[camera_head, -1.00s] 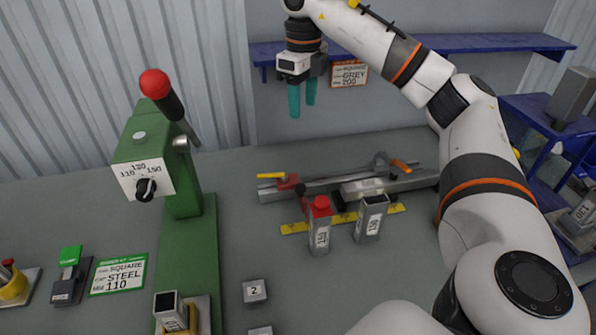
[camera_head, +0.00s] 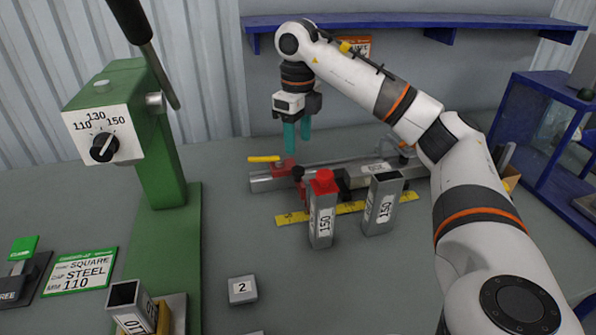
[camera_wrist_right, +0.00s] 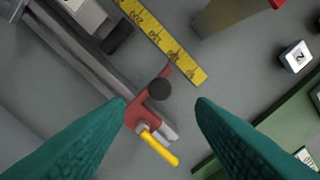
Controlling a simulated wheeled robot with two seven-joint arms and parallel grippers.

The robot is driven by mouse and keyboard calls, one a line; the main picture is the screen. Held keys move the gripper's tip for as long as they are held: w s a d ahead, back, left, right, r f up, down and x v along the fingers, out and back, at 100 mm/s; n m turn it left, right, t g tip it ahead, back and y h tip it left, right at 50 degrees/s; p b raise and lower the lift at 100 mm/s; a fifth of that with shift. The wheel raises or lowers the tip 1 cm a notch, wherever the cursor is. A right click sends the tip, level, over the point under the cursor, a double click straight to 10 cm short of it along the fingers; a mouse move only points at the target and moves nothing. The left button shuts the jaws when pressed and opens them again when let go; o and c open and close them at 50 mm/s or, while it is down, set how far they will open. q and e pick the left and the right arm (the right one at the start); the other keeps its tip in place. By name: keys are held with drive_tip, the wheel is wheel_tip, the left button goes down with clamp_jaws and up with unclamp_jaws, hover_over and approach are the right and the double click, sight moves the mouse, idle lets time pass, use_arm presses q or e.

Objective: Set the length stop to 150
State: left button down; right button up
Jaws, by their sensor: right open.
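The length stop is a red block (camera_head: 284,168) on a grey rail (camera_head: 265,183), with a yellow lever (camera_head: 263,159) pointing left and a black ball knob (camera_head: 298,171). It also shows in the wrist view (camera_wrist_right: 143,112), its yellow lever (camera_wrist_right: 160,150) below it. My right gripper (camera_head: 298,146) is open and empty, pointing down just above the stop. In the wrist view the stop and black knob lie between its teal fingers (camera_wrist_right: 161,104). My left gripper is out of view.
Two upright square tubes marked 150, one red-capped (camera_head: 322,215) and one open (camera_head: 381,205), stand in front of the scale. A green press (camera_head: 165,190) with a 110/130/150 dial stands left. A block marked 2 (camera_head: 242,290) lies in front. A blue shelf (camera_head: 400,30) is behind.

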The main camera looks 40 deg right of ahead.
sight(299, 169)
wheel_tip(299, 169, down, 7)
drive_tip(key=shift+f, duration=0.2)
clamp_jaws()
drive_tip(key=shift+s+d, duration=0.1)
